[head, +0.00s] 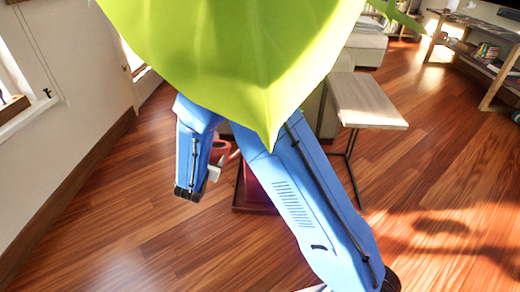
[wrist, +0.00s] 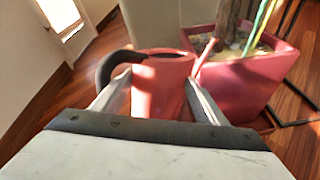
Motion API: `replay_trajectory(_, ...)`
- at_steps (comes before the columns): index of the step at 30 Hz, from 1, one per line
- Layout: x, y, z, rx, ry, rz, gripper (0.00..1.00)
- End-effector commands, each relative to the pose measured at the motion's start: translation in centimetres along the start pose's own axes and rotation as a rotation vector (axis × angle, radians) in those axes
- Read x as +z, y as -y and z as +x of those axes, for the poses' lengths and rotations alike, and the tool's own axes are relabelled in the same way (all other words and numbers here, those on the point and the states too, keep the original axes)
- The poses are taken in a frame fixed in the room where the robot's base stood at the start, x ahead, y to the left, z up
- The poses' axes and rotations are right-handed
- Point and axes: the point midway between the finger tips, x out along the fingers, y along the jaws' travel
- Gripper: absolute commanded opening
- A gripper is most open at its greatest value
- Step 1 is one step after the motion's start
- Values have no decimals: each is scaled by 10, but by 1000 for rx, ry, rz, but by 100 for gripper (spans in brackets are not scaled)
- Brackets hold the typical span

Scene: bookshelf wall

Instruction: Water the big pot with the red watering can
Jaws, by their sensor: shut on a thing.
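The red watering can (wrist: 160,95), with a dark curved handle (wrist: 108,66) at its left, stands between the two fingers of my gripper (wrist: 158,80) in the wrist view. My gripper is shut on it. A thin red spout (wrist: 206,50) points right, close to the big pot's rim; I cannot tell whether it touches. The big pot (wrist: 240,92) is square and dark pink, with soil, pebbles and a trunk in it. In the head view, part of the can (head: 221,151) shows past my arm, and the pot (head: 253,188) is mostly hidden behind my arm.
A large green leaf (head: 225,45) covers the top middle of the head view. A small wooden side table (head: 368,100) with thin dark legs stands right of the pot. A wall (head: 75,90) runs along the left. Wooden floor (head: 440,190) is clear at the right.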

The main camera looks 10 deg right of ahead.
Motion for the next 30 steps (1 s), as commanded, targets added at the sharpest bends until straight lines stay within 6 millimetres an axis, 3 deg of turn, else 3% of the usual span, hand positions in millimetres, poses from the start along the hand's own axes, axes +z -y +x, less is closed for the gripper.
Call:
replay_trajectory(15,18,-2,-2,-1,-44,45,13)
replay_trajectory(30,17,-3,-3,0,-43,43,13)
